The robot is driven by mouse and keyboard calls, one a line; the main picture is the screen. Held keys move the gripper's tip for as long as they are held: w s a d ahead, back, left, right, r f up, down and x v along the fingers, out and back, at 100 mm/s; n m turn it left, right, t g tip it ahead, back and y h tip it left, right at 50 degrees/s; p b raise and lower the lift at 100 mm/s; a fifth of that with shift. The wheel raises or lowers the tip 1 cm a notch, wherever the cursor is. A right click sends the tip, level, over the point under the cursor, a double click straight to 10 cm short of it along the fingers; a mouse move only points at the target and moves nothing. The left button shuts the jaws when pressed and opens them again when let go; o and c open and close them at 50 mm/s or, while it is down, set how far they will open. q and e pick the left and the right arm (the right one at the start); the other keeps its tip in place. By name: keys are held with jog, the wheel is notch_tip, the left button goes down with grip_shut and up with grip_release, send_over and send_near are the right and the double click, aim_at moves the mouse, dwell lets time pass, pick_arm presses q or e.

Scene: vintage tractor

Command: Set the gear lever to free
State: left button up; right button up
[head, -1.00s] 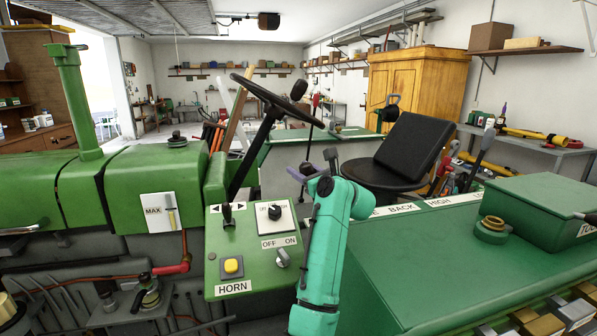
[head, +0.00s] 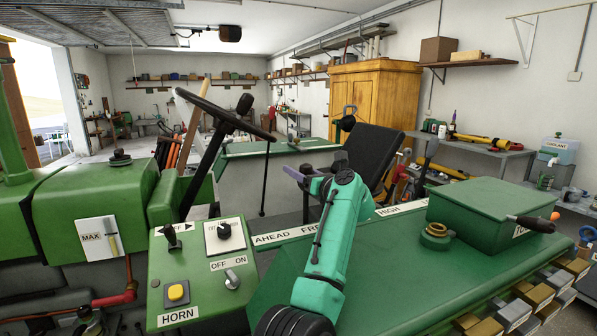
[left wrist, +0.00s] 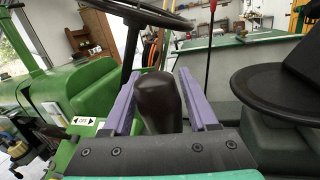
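The gear lever's dark brown knob (left wrist: 158,105) stands upright between the two purple fingers of my left gripper (left wrist: 158,100) in the left wrist view. The fingers flank the knob with a narrow gap on each side, so the gripper looks open around it. In the head view my left gripper (head: 297,175) is at the end of the teal arm, above the gear label strip (head: 285,237), which reads "AHEAD FR...". My arm covers the rest of that strip and most of the lever. My right gripper is not in view.
The steering wheel (head: 215,112) is left of and beyond the gripper. The black seat (head: 372,155) is close on its right. A green console (head: 200,270) with switches and a HORN button is at front left. A green toolbox (head: 490,212) sits on the fender at right.

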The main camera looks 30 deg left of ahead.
pick_arm(q)
jog(key=shift+o, duration=0.5)
jog(key=shift+w+d, duration=0.1)
notch_tip(320, 180, up, 20)
jog(key=p, duration=0.7)
